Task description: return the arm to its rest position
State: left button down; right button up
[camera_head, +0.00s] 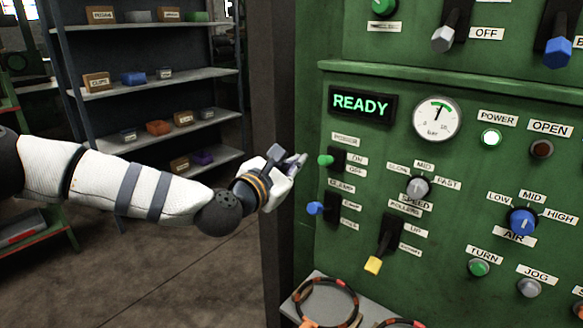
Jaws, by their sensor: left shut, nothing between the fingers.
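My left gripper (301,161) is at the end of the white-sleeved left arm, which reaches in from the left at mid-height. The gripper is shut and empty, its fingertips pointing right. In the picture it is just left of the green-tipped power switch (326,160) on the green control panel (480,100). I cannot tell whether the fingertips touch the panel; a small gap to the switch shows. The power switch's green tip is level with the ON side of its label. My right gripper is not in view.
The panel carries a lit READY display (362,104), a pressure gauge (437,119), a blue-tipped clamp lever (315,208), a yellow-tipped lever (373,265) and several knobs. A grey ledge (292,312) with ringed items is below. Shelves (160,84) with small boxes stand behind.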

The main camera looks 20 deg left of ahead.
pick_arm(q)
jog(key=shift+w+f, duration=0.15)
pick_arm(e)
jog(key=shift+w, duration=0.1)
pick_arm(q)
jog(key=shift+d, duration=0.1)
